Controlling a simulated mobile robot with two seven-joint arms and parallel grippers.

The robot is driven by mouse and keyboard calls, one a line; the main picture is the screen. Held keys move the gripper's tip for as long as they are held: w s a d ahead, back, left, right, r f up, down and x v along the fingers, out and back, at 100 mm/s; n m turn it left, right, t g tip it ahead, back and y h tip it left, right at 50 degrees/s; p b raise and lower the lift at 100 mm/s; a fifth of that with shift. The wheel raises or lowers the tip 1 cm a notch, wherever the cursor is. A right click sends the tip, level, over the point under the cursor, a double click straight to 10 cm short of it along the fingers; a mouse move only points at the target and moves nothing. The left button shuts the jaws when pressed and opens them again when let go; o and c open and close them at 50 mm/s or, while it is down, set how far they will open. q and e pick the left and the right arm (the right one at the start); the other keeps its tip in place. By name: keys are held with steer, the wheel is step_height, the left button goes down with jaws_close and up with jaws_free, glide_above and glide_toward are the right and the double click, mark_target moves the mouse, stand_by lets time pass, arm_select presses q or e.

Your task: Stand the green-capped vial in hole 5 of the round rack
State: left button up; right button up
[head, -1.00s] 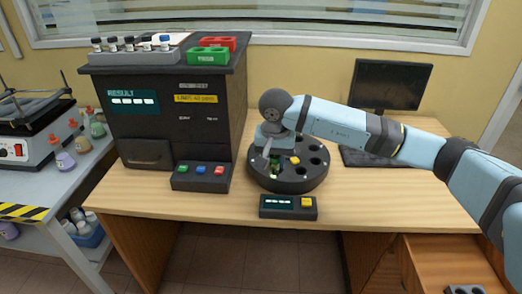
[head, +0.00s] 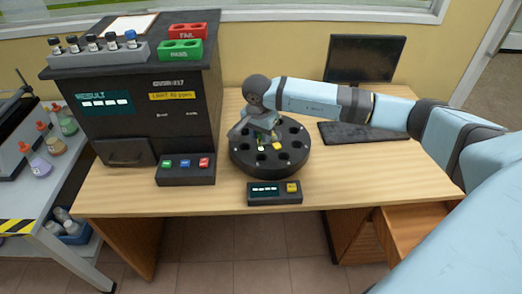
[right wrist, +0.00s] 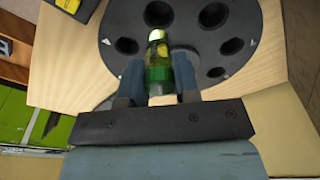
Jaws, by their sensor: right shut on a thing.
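The round rack (head: 299,163) is a dark disc with a ring of holes on the wooden desk. My right gripper (head: 262,138) is above the rack's back-left part. In the right wrist view, it (right wrist: 158,78) is shut on the green-capped vial (right wrist: 158,50), whose green part is between the fingers and whose pale yellow end points at the rack. A small part of the vial also shows in the head view (head: 261,147). The rack holes (right wrist: 158,13) around it look empty. I cannot tell which is hole 5, or whether the vial's end is inside a hole. My left gripper is out of view.
A small panel with a yellow button (head: 292,188) stands in front of the rack. A dark analyser (head: 150,110) is left, carrying a vial rack (head: 100,52) and red (head: 187,31) and green (head: 180,50) trays. A keyboard (head: 365,133) and monitor are right.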

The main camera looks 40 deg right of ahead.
mark_target(261, 150)
steer(key=shift+f, duration=3.5)
steer(key=shift+f, duration=0.15)
steer(key=o, duration=0.9)
